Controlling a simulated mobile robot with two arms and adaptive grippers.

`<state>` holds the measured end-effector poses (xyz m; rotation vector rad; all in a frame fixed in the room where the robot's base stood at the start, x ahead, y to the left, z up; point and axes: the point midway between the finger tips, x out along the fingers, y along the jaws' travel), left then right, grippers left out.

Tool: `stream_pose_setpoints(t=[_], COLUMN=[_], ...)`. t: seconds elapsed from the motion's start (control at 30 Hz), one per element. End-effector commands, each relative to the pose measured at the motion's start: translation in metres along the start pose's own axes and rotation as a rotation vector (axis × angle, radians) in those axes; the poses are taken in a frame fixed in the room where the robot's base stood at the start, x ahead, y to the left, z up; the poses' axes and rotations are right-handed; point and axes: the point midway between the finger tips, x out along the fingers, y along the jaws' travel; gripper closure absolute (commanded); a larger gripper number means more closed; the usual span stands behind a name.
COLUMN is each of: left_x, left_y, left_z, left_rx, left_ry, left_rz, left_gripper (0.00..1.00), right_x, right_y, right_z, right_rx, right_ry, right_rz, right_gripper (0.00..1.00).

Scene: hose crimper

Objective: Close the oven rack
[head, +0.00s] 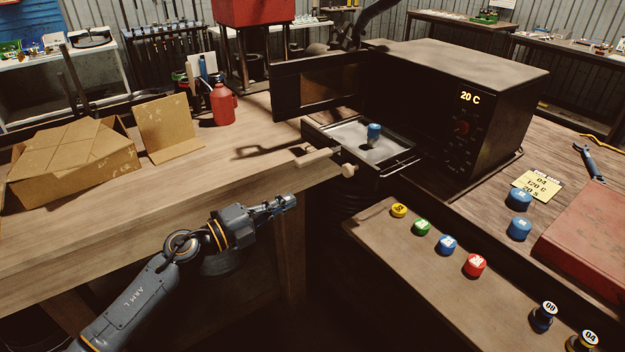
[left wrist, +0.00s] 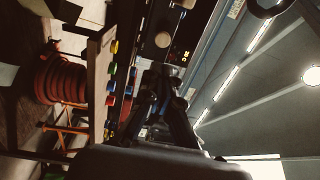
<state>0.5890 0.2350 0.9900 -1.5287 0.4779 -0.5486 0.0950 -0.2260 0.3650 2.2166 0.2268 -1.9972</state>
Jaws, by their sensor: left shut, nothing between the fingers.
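The black oven (head: 465,85) stands on the workbench with its door (head: 318,86) swung open to the left. Its display reads 20 C. The oven rack (head: 345,130) is slid out of the opening, and a blue cylindrical piece (head: 374,132) stands on it. In the left wrist view the dark fingers (left wrist: 160,90) show together. My right gripper is not in view.
A lower shelf holds yellow (head: 399,210), green, blue and red (head: 474,265) caps. Blue pieces (head: 519,229), a yellow note (head: 537,185) and a red case (head: 590,235) lie right. A cardboard box (head: 70,160) and red bottle (head: 222,104) stand left.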

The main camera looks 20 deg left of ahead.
Motion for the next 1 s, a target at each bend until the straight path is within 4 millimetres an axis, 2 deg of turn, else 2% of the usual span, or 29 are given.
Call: stream_pose_setpoints(t=[0.17,0.3,0.63,0.8,1.0], left_x=[0.020,0.049,0.115,0.133,0.139], left_y=[-0.005,-0.006,-0.004,-0.002,-0.002], left_z=[-0.001,-0.001,-0.001,-0.001,0.000], left_rx=[0.004,0.002,0.000,0.001,0.003], left_ry=[0.003,0.002,0.002,0.000,0.001], left_rz=[-0.005,-0.005,-0.004,-0.002,-0.001], left_gripper=[1.00,1.00,1.00,1.00,1.00], right_x=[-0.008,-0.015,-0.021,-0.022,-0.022], right_y=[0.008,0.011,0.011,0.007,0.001], right_z=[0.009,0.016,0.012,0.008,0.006], right_rx=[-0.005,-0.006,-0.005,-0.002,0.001], right_ry=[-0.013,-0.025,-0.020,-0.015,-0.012], right_rz=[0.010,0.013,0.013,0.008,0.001], right_gripper=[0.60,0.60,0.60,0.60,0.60])
